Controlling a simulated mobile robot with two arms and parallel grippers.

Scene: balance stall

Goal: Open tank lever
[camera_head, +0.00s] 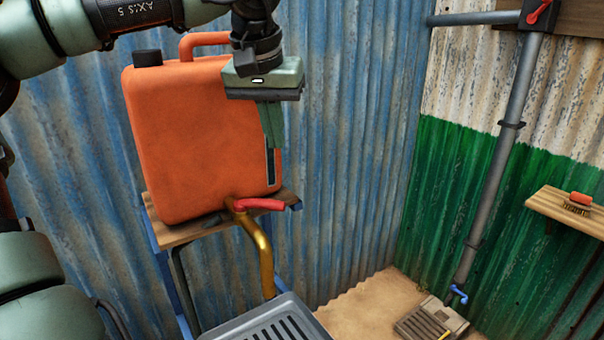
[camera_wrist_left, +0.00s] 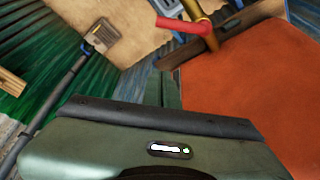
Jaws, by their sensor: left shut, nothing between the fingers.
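The tank (camera_head: 190,140) is an orange jerrycan with a black cap, upright on a wooden shelf. Its red lever (camera_head: 262,204) sits at the foot of the tank on a brass tap and points to the right, roughly level. In the left wrist view the red lever (camera_wrist_left: 184,24) shows at the top, beside the brass pipe (camera_wrist_left: 198,10). My left gripper (camera_head: 274,142) is shut and empty, its fingers pointing down in front of the tank's right side, above the lever and apart from it. My right gripper is in neither view.
A grey slatted tray (camera_head: 232,332) lies below the brass pipe. A wall shelf (camera_head: 560,209) with a brush (camera_head: 578,202) is at the right. A grey pipe (camera_head: 496,165) with a red lever and a blue tap runs down the wall. The space right of the tank is clear.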

